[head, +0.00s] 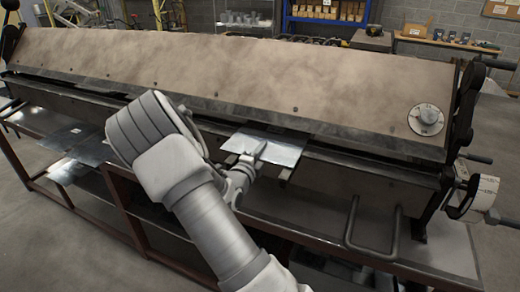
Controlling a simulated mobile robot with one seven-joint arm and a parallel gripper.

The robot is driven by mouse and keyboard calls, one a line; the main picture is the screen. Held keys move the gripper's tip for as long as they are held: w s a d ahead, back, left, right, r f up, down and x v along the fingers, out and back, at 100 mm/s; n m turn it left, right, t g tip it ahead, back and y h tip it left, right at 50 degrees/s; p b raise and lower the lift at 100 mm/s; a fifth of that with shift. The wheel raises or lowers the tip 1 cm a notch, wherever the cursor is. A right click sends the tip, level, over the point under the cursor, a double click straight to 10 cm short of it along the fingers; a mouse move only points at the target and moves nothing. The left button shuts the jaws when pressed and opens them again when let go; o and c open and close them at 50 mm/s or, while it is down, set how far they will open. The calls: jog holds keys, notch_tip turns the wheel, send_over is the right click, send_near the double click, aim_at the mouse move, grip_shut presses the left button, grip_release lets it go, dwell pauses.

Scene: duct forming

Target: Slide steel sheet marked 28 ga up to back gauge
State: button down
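A bright steel sheet (284,151) lies nearly flat at the front of the long folding machine (200,75), right of the picture's middle. Its far edge goes in under the machine's dark clamping edge (310,126) and is hidden there. My gripper (259,150) is at the sheet's near left part, with a finger over its top face, and looks shut on it. The lower finger is hidden. No 28 ga mark is readable on this sheet. The back gauge is not visible behind the machine's sloping cover.
Other sheets (68,168) lie on the left of the red-brown stand (120,200). A bent handle (350,235) sticks out at the front right, near a dial (426,119) and an angle scale wheel (475,198). Shelves (325,20) stand behind.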

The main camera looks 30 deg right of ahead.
jog(key=shift+w+d+r, duration=0.3)
jog(key=shift+d+r, duration=0.05)
jog(key=shift+d, duration=0.35)
jog(key=c, duration=1)
grip_release()
jog(key=shift+s+a+f+p, duration=0.6)
jog(key=shift+a+p, duration=0.2)
jog(key=shift+p, duration=0.25)
jog(key=p+v, duration=0.2)
jog(key=v, duration=0.4)
jog(key=shift+a, duration=0.45)
